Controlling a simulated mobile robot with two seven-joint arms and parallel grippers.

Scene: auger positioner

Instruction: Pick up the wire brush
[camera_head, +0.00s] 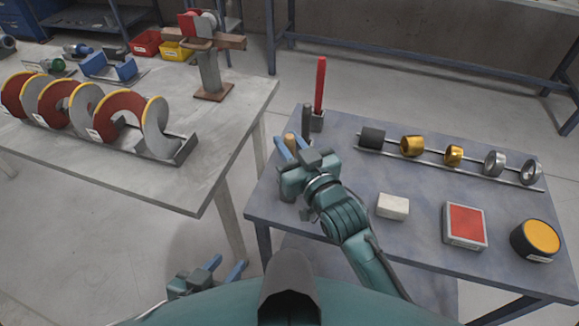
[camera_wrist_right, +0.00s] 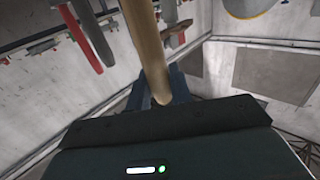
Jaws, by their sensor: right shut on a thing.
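The wire brush shows as a tan wooden handle (camera_head: 289,138) at the left back edge of the right table. In the right wrist view the handle (camera_wrist_right: 145,40) stands between the fingers, its lower end near the palm. No bristles can be made out. My right gripper (camera_head: 293,146) is shut on this handle. Whether the brush is clear of its place on the table cannot be told. My left gripper (camera_head: 224,267) is open and empty, low in front of my body, away from both tables.
Close behind the right gripper stand a dark upright tool (camera_head: 306,121) and a tall red one (camera_head: 320,82). A rail with rings (camera_head: 453,155), a white block (camera_head: 393,206), a red-topped box (camera_head: 464,224) and a yellow-topped tin (camera_head: 536,240) share the table. The left table (camera_head: 215,160) holds a large auger (camera_head: 95,110).

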